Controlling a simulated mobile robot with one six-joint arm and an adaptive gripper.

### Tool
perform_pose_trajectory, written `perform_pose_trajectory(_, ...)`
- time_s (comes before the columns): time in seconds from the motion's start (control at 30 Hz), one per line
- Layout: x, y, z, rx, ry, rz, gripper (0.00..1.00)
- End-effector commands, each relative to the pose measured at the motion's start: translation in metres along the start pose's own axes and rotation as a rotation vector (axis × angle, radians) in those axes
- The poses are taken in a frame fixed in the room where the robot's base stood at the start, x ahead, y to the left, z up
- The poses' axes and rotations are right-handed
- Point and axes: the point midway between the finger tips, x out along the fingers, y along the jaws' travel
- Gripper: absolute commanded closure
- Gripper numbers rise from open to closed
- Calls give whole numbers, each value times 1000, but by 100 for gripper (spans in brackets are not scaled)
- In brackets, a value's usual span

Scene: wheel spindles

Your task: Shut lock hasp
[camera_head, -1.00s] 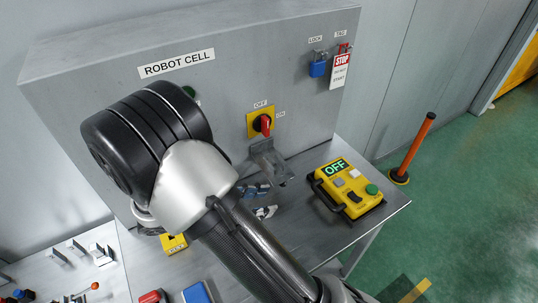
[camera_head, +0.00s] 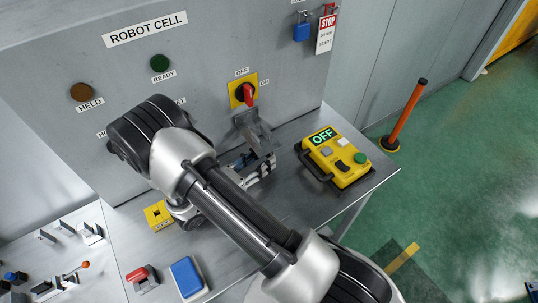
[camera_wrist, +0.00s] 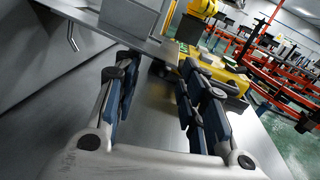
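The red-handled rotary switch (camera_head: 249,95) on its yellow plate stands at OFF on the cabinet front. Below it, the grey metal hasp (camera_head: 253,128) juts outward from the panel, its flap folded down and away from the switch. A grey plate at the top of the wrist view (camera_wrist: 95,20) looks like this hasp. My gripper (camera_head: 258,164) is just below the hasp, over the bench. In the wrist view my gripper (camera_wrist: 160,80) has its fingers apart with nothing between them, and the grey plate lies beyond the tips. Whether a finger touches it I cannot tell.
A yellow pendant (camera_head: 336,158) reading OFF lies right of my gripper. A blue padlock (camera_head: 301,32) and red-white tag (camera_head: 326,34) hang at upper right. A yellow block (camera_head: 158,214), red-handled part (camera_head: 137,274) and blue box (camera_head: 187,277) sit at lower left.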

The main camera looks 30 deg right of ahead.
Motion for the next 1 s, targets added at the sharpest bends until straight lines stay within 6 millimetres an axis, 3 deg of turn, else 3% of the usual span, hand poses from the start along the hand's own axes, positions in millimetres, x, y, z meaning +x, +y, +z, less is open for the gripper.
perform_pose_trajectory(0.2, 27, -1, 0, 1, 1, -2, 62)
perform_pose_trajectory(0.57, 32, 0, 0, 1, 1, 0, 62)
perform_pose_trajectory(1.0, 32, 1, 0, 2, 0, 3, 90)
